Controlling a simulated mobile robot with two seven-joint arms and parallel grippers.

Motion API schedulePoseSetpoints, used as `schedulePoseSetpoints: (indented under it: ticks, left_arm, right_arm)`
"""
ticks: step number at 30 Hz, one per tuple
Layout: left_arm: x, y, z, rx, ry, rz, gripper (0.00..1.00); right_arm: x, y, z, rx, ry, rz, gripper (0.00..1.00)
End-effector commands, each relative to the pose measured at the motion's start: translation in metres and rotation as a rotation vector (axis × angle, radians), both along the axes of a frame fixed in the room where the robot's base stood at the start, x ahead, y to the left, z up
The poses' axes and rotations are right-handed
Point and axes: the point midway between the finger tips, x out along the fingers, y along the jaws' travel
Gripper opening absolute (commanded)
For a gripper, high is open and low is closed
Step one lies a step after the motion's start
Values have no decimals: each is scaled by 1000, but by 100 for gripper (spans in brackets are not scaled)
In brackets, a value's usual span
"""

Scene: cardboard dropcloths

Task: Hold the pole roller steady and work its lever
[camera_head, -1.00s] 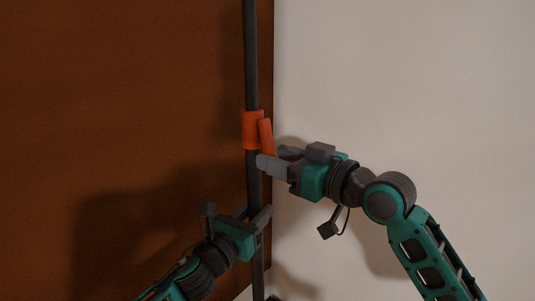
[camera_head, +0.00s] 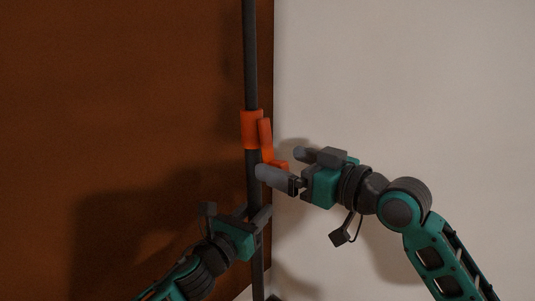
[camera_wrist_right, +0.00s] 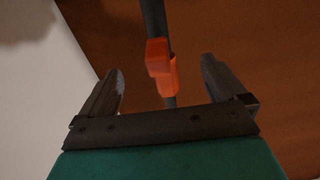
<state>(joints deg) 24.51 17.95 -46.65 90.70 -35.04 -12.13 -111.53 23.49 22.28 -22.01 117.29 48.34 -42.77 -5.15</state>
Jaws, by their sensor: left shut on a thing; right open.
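The dark pole (camera_head: 251,60) stands upright and carries an orange collar (camera_head: 252,130) with an orange lever (camera_head: 266,138) on its right side. The lever's lower end shows between the fingers of my right gripper (camera_head: 279,163), which is open and does not grip it. In the right wrist view, the orange part (camera_wrist_right: 160,65) and the pole (camera_wrist_right: 153,18) lie ahead, between the spread fingers of my right gripper (camera_wrist_right: 162,70). My left gripper (camera_head: 254,212) is shut on the pole below the collar.
A brown panel (camera_head: 110,90) fills the left behind the pole. A pale wall or sheet (camera_head: 410,80) fills the right. The space above my right gripper is clear.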

Motion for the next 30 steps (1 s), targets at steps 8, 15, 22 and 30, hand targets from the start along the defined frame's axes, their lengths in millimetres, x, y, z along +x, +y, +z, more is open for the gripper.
schedulePoseSetpoints:
  ticks: [8, 15, 22, 30]
  left_arm:
    - [-1, 0, -3, 0, 6, 0, 0]
    - [-1, 0, -2, 1, 5, 0, 0]
    - [-1, 0, -2, 1, 5, 0, 0]
    - [-1, 0, -2, 1, 5, 0, 0]
  right_arm:
    - [-20, -20, 2, -3, 0, -1, 98]
    - [-36, -37, 3, -3, 1, 0, 98]
    - [-42, -42, 5, -1, -1, 1, 98]
    - [-42, -42, 5, -1, -1, 1, 98]
